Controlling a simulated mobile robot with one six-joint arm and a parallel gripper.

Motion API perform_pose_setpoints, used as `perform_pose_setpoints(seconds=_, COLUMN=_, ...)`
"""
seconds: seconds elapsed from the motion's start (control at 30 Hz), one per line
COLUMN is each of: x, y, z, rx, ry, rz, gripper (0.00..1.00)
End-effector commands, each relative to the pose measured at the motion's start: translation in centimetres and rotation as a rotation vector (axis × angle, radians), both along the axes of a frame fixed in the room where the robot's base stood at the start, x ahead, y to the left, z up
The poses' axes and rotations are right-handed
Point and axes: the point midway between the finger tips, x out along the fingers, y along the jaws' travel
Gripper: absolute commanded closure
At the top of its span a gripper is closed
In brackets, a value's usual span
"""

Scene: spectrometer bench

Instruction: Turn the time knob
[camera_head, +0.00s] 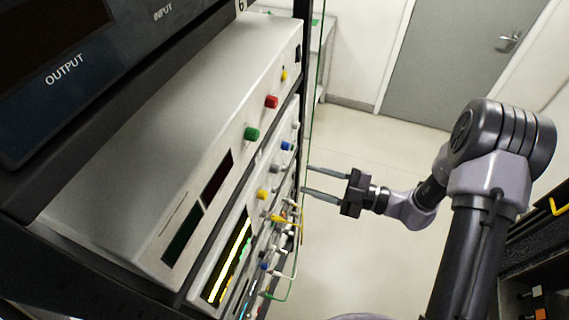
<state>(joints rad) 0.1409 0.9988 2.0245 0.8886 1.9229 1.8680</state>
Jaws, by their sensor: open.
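My gripper (306,179) is at the middle of the head view, with its two fingers apart and pointing left toward the front panels of the stacked instruments. Nothing is between the fingers. A white instrument (231,256) with a lit display carries several small knobs, among them a yellow knob (262,194) and a blue knob (286,146). The fingertips are near this panel; I cannot tell if they touch it. Cables hide part of the lower panels.
A larger white instrument (150,140) above has a green knob (251,134) and a red knob (271,102). Yellow, white and green cables (297,228) hang in front of the lower panels. The floor right of the rack is clear, with a grey door (450,55) behind.

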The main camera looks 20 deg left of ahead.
Motion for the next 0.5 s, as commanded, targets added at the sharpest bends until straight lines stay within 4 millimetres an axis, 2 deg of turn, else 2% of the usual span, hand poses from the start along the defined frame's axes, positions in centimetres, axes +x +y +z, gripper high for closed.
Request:
perform_pose_setpoints(seconds=0.1, x=0.1, y=3.5, z=0.2, rx=-0.001, ry=-0.001, rz=0.006, gripper=0.58)
perform_pose_setpoints(seconds=0.2, x=0.3, y=5.7, z=0.2, rx=-0.001, ry=-0.002, rz=0.005, gripper=0.58)
perform_pose_setpoints(seconds=0.33, x=0.5, y=7.3, z=0.1, rx=-0.001, ry=-0.002, rz=0.002, gripper=0.58)
perform_pose_setpoints(seconds=0.5, x=0.6, y=7.9, z=0.0, rx=-0.002, ry=-0.003, rz=0.001, gripper=0.58)
